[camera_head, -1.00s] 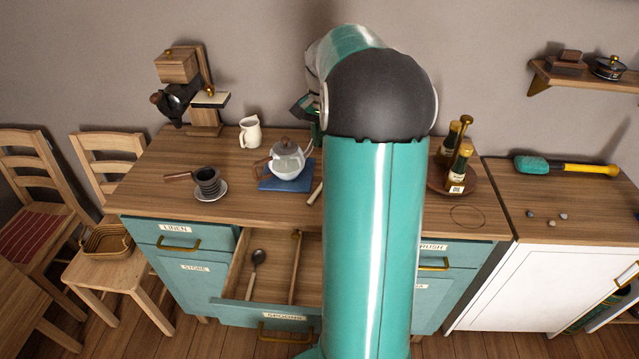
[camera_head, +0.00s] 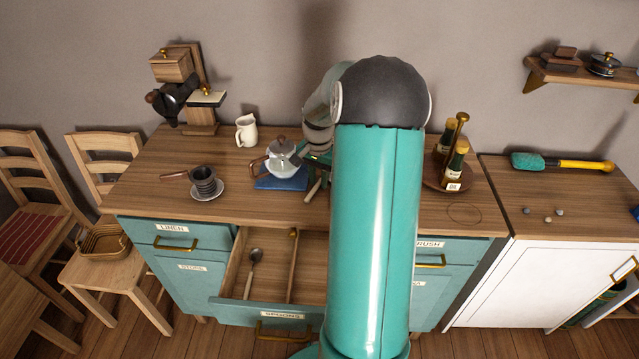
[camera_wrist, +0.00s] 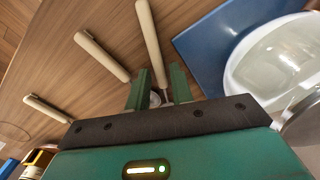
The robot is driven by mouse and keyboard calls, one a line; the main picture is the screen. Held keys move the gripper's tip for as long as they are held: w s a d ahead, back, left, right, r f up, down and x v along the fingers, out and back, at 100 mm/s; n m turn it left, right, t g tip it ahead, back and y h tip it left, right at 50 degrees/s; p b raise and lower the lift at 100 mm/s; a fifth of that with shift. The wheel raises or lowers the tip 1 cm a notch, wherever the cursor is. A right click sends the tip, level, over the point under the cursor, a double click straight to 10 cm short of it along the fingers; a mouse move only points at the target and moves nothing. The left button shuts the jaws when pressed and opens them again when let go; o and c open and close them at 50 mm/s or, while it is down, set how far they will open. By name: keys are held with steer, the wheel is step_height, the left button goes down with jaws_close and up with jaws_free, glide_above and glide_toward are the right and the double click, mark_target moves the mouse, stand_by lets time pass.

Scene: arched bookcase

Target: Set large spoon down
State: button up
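My gripper (camera_wrist: 160,88) is low over the counter, its two green fingers apart on either side of a utensil's metal neck. That utensil's pale wooden handle (camera_wrist: 150,38) runs up from the gap in the wrist view. A rounded grey metal part (camera_wrist: 155,99) shows between the fingers. I cannot tell whether they grip it or which spoon is the large one. Two more pale handles (camera_wrist: 101,56) (camera_wrist: 46,109) lie on the counter. In the head view my gripper (camera_head: 318,158) is beside the teapot, mostly hidden by my arm. A spoon (camera_head: 254,262) lies in the open drawer (camera_head: 268,306).
Bottles (camera_head: 456,160) on a tray stand right. The counter's left front is clear.

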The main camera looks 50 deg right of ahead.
steer(key=shift+f, duration=0.1)
steer(key=shift+c, duration=0.4)
jaws_close()
steer(key=shift+r, duration=0.75)
steer(key=s+a+r, duration=0.6)
steer(key=a+r, duration=0.5)
steer(key=a, duration=0.1)
steer(key=shift+a+r, duration=0.25)
steer(key=shift+a, duration=0.1)
steer(key=shift+a, duration=0.1)
